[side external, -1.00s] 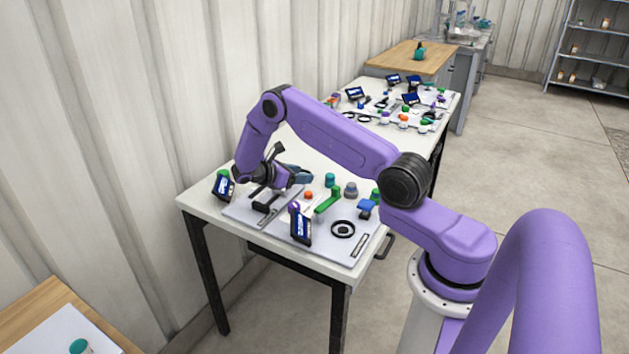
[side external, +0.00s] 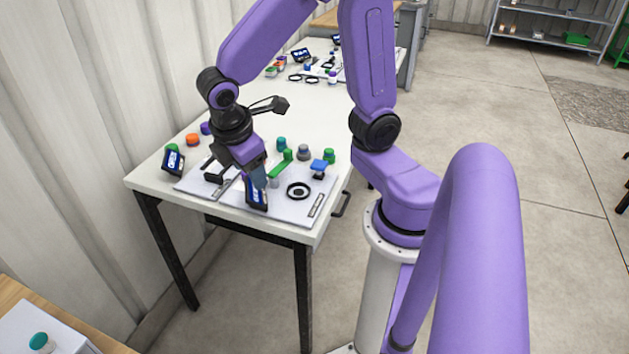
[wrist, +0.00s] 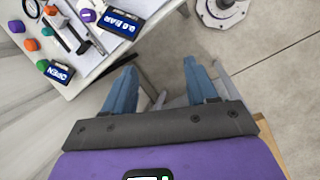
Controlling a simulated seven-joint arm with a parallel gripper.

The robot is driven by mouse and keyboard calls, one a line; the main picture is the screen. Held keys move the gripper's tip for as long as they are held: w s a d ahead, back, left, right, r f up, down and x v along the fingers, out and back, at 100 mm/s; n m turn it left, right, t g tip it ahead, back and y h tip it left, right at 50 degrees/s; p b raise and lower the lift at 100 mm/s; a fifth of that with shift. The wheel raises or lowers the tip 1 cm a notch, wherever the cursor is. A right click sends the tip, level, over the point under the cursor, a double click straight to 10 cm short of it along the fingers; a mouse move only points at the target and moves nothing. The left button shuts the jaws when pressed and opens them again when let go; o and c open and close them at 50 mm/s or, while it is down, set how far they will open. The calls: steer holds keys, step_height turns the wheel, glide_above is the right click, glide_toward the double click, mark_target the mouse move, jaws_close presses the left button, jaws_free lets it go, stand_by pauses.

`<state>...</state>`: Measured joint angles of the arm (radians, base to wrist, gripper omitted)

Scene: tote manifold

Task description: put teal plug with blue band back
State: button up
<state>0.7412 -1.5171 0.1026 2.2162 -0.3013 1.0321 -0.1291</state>
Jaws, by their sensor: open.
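A teal knob-like piece (side external: 40,342) stands on the white sheet of the side table at the lower left. It may be the plug, but I cannot make out a blue band. Another teal piece (side external: 281,144) stands near the back of the main table's grey board (side external: 230,203).
A gauge display (side external: 257,195) and an open-sign display (wrist: 60,72) stand near the table edge. An orange piece (side external: 192,139), a black ring (side external: 298,190) and a green valve handle (side external: 282,165) are also on the table. Bare floor separates the tables.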

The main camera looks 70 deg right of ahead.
steer(key=s+a+r+y, duration=0.1)
steer(key=s+y, duration=0.3)
steer(key=s, duration=1)
steer(key=shift+a+r, duration=0.25)
steer(key=shift+r, duration=0.1)
steer(key=shift+w, duration=0.1)
